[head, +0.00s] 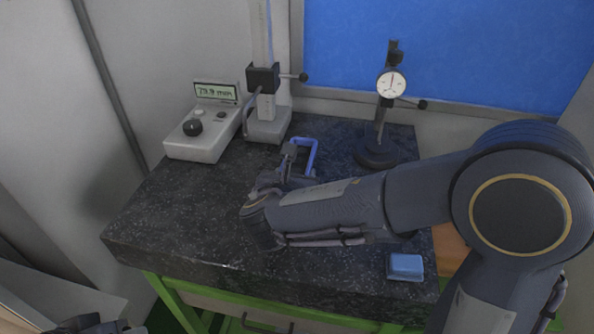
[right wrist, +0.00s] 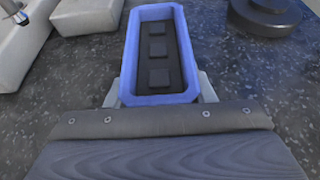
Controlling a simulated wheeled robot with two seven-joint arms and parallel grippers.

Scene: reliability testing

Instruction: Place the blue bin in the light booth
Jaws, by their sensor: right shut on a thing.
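The blue bin (head: 312,152) is over the dark stone table, mostly hidden behind my right gripper (head: 288,168) in the head view. In the right wrist view the bin (right wrist: 158,99) is a long blue tray with a dark inside that holds several small dark square pieces. The fingers of my right gripper (right wrist: 162,88) are on both sides of its near end, shut on it. I cannot tell whether the bin touches the table. My left gripper (head: 95,325) shows only in part at the bottom left edge, and its jaws are unclear. I cannot make out a light booth.
The speckled table (head: 190,225) has a green frame (head: 180,301). On it are a grey readout box (head: 203,145), a height stand (head: 267,120), a dial gauge stand (head: 377,152) and a small blue block (head: 405,267). The table's front left is clear.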

